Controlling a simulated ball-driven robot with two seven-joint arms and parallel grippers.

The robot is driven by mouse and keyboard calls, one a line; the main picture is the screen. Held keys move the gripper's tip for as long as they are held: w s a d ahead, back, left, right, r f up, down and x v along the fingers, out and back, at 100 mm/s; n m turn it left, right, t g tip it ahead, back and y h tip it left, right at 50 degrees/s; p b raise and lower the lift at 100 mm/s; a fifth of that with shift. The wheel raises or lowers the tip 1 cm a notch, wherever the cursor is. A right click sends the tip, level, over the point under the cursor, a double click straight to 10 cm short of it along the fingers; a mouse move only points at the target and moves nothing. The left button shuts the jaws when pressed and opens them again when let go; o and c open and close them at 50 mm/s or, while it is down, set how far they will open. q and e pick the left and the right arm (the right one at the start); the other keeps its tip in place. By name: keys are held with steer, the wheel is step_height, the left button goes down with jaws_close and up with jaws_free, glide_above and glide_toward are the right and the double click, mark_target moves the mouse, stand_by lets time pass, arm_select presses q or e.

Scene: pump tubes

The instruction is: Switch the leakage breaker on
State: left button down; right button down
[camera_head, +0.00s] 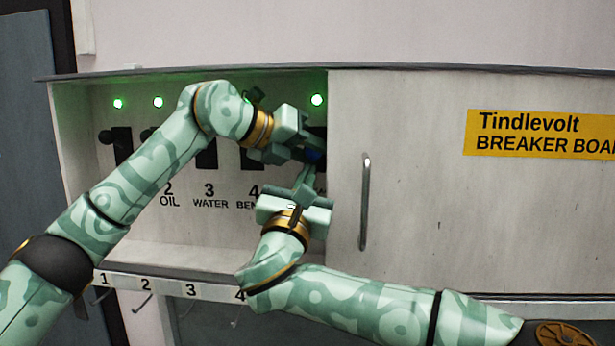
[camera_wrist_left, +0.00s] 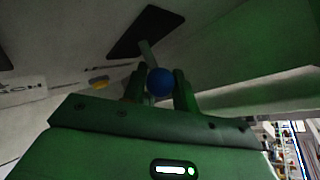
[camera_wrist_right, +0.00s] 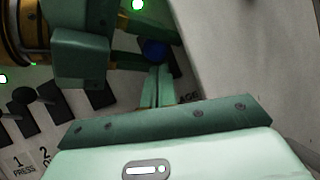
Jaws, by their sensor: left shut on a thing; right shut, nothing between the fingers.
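The leakage breaker is the rightmost one in the open bay, with a blue ball knob (camera_wrist_left: 160,81) on a thin lever rising from a black plate (camera_wrist_left: 146,33). My left gripper (camera_head: 308,152) is shut on the blue knob, with a finger on each side of it in the left wrist view. The knob also shows in the right wrist view (camera_wrist_right: 154,50). My right gripper (camera_head: 304,176) is shut and empty just below the knob, its fingertips close to it. Whether they touch cannot be told. The arms hide most of this breaker in the head view.
Other breakers with black levers (camera_head: 122,140) stand to the left, with green lamps (camera_head: 118,103) above. A sliding door (camera_head: 420,200) with a metal handle (camera_head: 364,200) closes the right side, near my grippers. Numbered hooks (camera_head: 147,284) run below the cabinet.

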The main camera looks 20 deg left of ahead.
arm_select(q)
steer(key=shift+r, duration=0.1)
arm_select(e)
steer(key=shift+r, duration=0.2)
steer(key=shift+w+d+r+g, duration=0.1)
steer(key=shift+d+r+g, duration=0.1)
steer(key=shift+r, duration=0.2)
steer(key=shift+d+r+g, duration=0.1)
steer(key=shift+r+g, duration=0.1)
steer(key=shift+r, duration=0.2)
arm_select(q)
steer(key=c, duration=1.4)
jaws_free()
steer(key=shift+w, duration=0.1)
arm_select(e)
steer(key=shift+w+a+f, duration=0.1)
steer(key=shift+a, duration=0.05)
arm_select(q)
steer(key=shift+a, duration=0.1)
arm_select(e)
steer(key=shift+f, duration=0.1)
